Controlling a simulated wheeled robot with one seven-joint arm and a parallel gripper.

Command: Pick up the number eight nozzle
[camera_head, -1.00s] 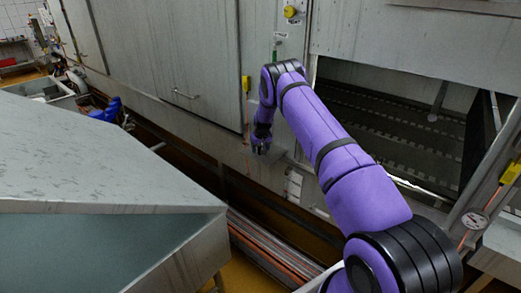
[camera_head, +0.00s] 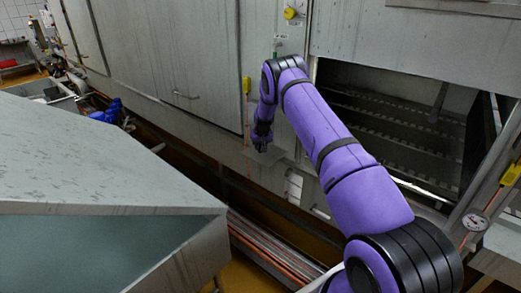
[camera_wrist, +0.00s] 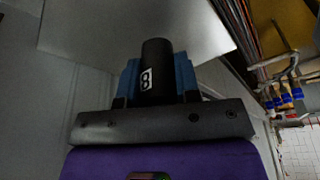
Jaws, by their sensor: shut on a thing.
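The number eight nozzle (camera_wrist: 158,60) is a dark, rounded cylinder with a white label (camera_wrist: 147,78) bearing a black 8. It shows in the middle of the wrist view, between the blue fingers of my gripper, which is shut on it. In the head view my gripper (camera_head: 261,146) hangs low at the end of my purple arm, in front of the grey machine wall. The nozzle is too small and dark to make out there. The nozzle's lower part is hidden behind the grey gripper body in the wrist view.
The grey machine wall (camera_head: 205,60) stands behind my gripper, with an open bay (camera_head: 390,125) to the right. A large metal-topped table (camera_head: 95,165) fills the left foreground. Pipes (camera_head: 270,255) run along the floor between. Blue-fitted pipework (camera_wrist: 285,98) shows right in the wrist view.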

